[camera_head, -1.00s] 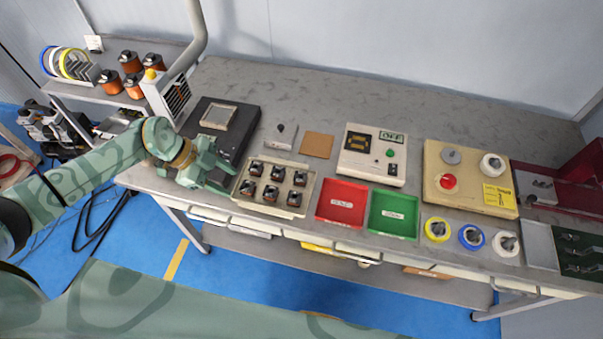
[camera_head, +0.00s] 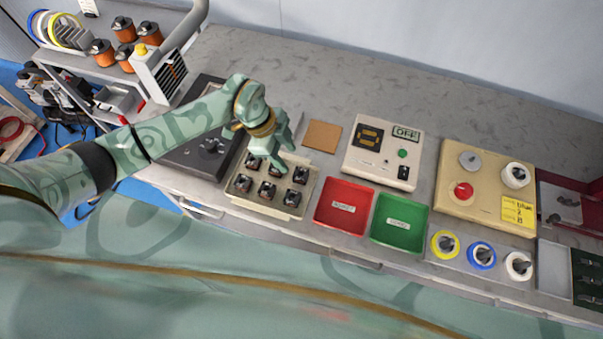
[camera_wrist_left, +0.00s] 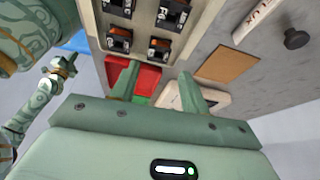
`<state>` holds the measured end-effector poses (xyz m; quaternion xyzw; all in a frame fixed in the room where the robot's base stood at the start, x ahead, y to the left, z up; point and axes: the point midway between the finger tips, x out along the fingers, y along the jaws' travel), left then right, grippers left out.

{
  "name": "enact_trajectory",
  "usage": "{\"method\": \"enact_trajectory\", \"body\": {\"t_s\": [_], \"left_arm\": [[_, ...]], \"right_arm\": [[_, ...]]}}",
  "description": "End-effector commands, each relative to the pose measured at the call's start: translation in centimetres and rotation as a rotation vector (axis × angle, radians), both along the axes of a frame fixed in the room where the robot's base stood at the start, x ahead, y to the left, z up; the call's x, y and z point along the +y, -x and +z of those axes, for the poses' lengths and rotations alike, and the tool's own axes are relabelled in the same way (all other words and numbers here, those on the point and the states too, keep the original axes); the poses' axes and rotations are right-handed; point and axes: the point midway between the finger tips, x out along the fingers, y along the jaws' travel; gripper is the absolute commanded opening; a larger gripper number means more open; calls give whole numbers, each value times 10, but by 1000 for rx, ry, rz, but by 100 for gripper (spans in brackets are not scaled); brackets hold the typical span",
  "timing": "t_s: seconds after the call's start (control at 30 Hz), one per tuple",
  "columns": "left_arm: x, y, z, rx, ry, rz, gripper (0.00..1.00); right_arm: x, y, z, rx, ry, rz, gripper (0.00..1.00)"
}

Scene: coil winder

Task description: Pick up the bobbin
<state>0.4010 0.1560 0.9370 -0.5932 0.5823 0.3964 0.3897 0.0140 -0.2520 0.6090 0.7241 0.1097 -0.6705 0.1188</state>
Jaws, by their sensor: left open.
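Several small dark, square-flanged bobbins (camera_head: 267,191) stand in a beige tray (camera_head: 263,207) on the bench. My left gripper (camera_head: 281,157) is over the back part of the tray in the head view, hiding part of it. In the left wrist view, the open fingers of that gripper (camera_wrist_left: 160,86) have nothing between them. Bobbins (camera_wrist_left: 159,48) show beyond the fingertips there, apart from them. What looks like my other arm's hand (camera_wrist_left: 62,68) is small at the left of the wrist view, and its jaws cannot be made out.
A red bin (camera_head: 343,209) and a green bin (camera_head: 399,219) stand right of the tray. Behind are a brown pad (camera_head: 322,135) and a white meter box (camera_head: 382,152). A black machine (camera_head: 195,154) is at left. The bench's back strip is clear.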

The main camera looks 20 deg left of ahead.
Motion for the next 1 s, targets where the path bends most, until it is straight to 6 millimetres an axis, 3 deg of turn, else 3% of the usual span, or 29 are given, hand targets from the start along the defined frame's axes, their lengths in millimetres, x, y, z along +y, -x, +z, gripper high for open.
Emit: {"method": "enact_trajectory", "body": {"t_s": [0.1, 0.3, 0.57, 0.87, 1.0], "left_arm": [[-9, 0, -20, 2, 2, 0, 45], [-15, 0, -35, 1, 1, 1, 45], [-32, 1, -72, 2, 1, 0, 45], [-35, 1, -76, 0, 1, -1, 45], [-34, 1, -76, 0, 1, 0, 12]], "right_arm": [[0, -4, -5, -5, 0, 0, 0], [0, -14, -7, -21, -2, -1, 0], [0, -13, -17, -18, -1, -1, 0], [-1, -11, -18, -15, 0, -1, 0], [-1, -10, -18, -13, 1, -1, 0]]}}
